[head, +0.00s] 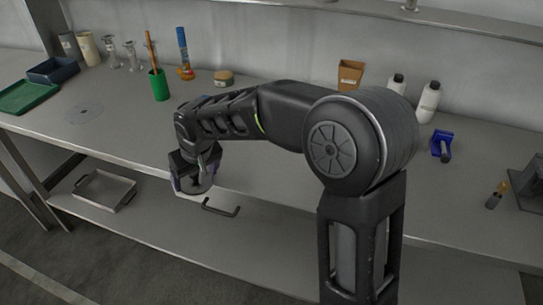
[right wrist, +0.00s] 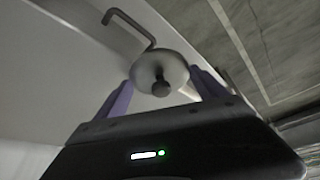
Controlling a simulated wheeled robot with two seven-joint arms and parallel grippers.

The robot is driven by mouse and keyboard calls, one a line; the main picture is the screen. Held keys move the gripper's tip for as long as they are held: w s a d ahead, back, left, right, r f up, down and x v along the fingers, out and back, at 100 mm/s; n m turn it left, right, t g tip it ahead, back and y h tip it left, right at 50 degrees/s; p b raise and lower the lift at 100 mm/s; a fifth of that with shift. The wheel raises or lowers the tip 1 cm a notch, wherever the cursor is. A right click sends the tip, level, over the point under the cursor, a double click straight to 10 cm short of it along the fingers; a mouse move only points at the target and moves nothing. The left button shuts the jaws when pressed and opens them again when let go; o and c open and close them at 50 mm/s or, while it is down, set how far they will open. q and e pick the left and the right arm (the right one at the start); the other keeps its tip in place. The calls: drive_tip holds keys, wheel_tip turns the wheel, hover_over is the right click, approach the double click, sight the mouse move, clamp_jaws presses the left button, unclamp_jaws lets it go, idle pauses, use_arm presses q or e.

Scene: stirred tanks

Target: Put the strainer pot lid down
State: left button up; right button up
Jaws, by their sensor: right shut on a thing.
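The strainer pot lid appears to be the small round grey disc with a dark knob (right wrist: 160,72) in the right wrist view. It sits between the purple fingers of my right gripper (right wrist: 160,90), which is shut on it. In the head view my right gripper (head: 193,182) hangs at the front edge of the workbench, and the disc there is mostly hidden by the fingers. The strainer pot itself cannot be made out. My left gripper is not in view.
A dark bent handle (head: 220,208) shows just below my right gripper. The workbench (head: 110,135) has bare room at front left, beside a flat grey disc (head: 84,112). A metal tray (head: 104,190) lies on the lower shelf.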

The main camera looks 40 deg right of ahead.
use_arm(q)
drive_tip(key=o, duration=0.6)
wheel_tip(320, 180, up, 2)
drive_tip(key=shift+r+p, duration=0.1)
drive_tip(key=shift+p, duration=0.95)
use_arm(e)
drive_tip(key=shift+m, duration=0.6)
drive_tip(key=d+r, duration=0.1)
drive_tip(key=d, duration=0.3)
drive_tip(key=d+r, duration=0.2)
drive_tip(key=d, duration=0.2)
drive_tip(key=w+d+r, duration=0.1)
drive_tip(key=d, duration=0.3)
drive_tip(key=shift+r, duration=0.15)
use_arm(q)
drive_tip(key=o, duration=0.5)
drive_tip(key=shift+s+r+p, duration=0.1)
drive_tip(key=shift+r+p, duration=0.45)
drive_tip(key=shift+p, duration=0.05)
use_arm(e)
drive_tip(key=s+d+r, duration=0.2)
drive_tip(key=d+r, duration=0.1)
drive_tip(key=d, duration=0.7)
drive_tip(key=shift+d+r+m+h, duration=0.35)
drive_tip(key=shift+r+m+h, duration=0.05)
